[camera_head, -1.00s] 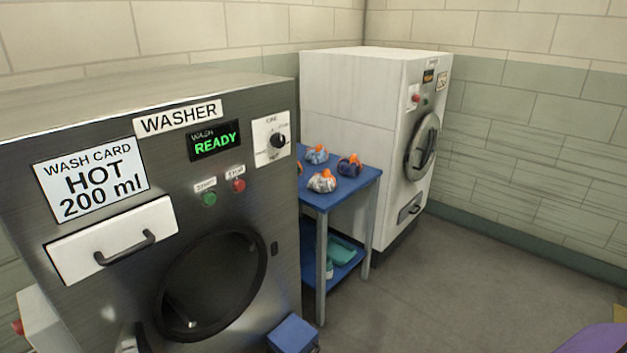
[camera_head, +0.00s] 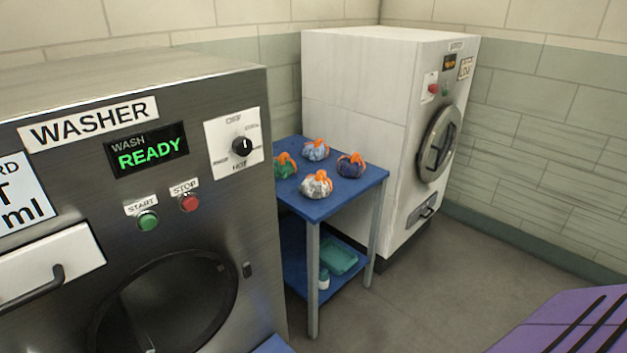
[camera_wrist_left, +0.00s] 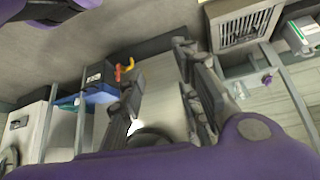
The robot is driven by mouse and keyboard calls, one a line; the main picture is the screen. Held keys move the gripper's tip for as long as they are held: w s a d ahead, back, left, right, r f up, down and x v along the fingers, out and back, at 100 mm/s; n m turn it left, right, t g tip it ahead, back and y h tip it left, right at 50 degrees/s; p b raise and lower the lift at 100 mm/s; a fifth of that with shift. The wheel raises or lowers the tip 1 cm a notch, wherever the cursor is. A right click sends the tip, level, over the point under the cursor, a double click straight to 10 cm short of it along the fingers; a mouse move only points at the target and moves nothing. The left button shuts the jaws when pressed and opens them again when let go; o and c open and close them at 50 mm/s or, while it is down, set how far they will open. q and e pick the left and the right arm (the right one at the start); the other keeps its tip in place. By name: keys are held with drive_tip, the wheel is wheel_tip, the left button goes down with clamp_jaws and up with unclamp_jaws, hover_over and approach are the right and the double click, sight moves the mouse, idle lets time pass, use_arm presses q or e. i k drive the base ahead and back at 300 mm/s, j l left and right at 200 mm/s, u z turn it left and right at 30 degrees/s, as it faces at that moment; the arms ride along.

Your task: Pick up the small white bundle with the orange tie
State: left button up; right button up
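The small white bundle (camera_head: 317,184) with an orange tie sits on the front part of the blue table's top (camera_head: 335,205). A green bundle (camera_head: 285,166), a light blue bundle (camera_head: 316,149) and a dark blue bundle (camera_head: 351,165) stand around it, each with an orange tie. No gripper shows in the head view. In the left wrist view my left gripper (camera_wrist_left: 160,85) is open, its two dark fingers apart with nothing between them. The white bundle cannot be made out there. My right gripper is not in view.
The steel washer (camera_head: 255,180) stands left of the table, close to it. A white machine (camera_head: 360,100) with a round door stands behind and right. A teal tray (camera_head: 338,256) and a small bottle (camera_head: 323,278) are on the lower shelf.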

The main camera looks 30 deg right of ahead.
sight(316, 185)
drive_tip(key=i+l+u, duration=0.1)
drive_tip(key=l, duration=0.45)
drive_tip(key=i+l+u, duration=0.15)
drive_tip(key=l, duration=0.35)
drive_tip(key=i+l+u, duration=0.1)
drive_tip(key=l, duration=0.45)
drive_tip(key=i+l+u, duration=0.1)
drive_tip(key=l, duration=0.45)
